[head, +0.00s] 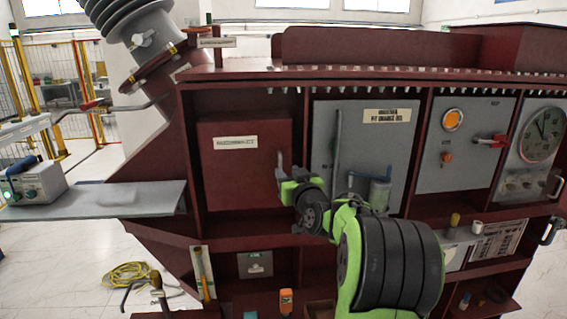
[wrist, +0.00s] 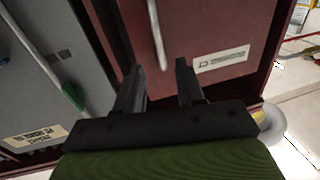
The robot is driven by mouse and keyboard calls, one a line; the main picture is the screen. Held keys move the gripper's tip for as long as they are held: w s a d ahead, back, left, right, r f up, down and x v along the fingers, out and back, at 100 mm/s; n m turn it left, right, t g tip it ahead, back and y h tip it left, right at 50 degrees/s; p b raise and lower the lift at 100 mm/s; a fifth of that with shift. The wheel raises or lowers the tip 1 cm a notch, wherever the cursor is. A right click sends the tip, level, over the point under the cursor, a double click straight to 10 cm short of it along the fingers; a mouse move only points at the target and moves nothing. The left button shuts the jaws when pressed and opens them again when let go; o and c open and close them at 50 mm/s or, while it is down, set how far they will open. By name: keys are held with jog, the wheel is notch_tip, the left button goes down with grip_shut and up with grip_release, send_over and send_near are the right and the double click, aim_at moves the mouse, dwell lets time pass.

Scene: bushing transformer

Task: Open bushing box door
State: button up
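The dark red box door (head: 235,180) with a white label sits in the left bay of the red cabinet. It looks shut, and its grey bar handle (head: 281,160) is at its right edge. The wrist view shows the same door (wrist: 215,25) with the handle (wrist: 157,35). My gripper (wrist: 160,75) is open, its two dark fingers apart and nothing held. The handle's lower end appears between the fingertips in that view; I cannot tell whether it is within their reach. In the head view my green arm hides part of the area right of the handle.
A grey panel door (head: 350,140) with a long handle is just right of the red door. Further right are a panel with an orange lamp (head: 453,120) and a round gauge (head: 543,135). A grey side shelf (head: 120,198) juts out left, holding a small device (head: 35,183).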

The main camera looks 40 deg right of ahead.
aim_at(281, 165)
jog(key=x, duration=0.4)
jog(key=shift+w+p, duration=0.3)
jog(key=shift+p, duration=0.05)
grip_shut()
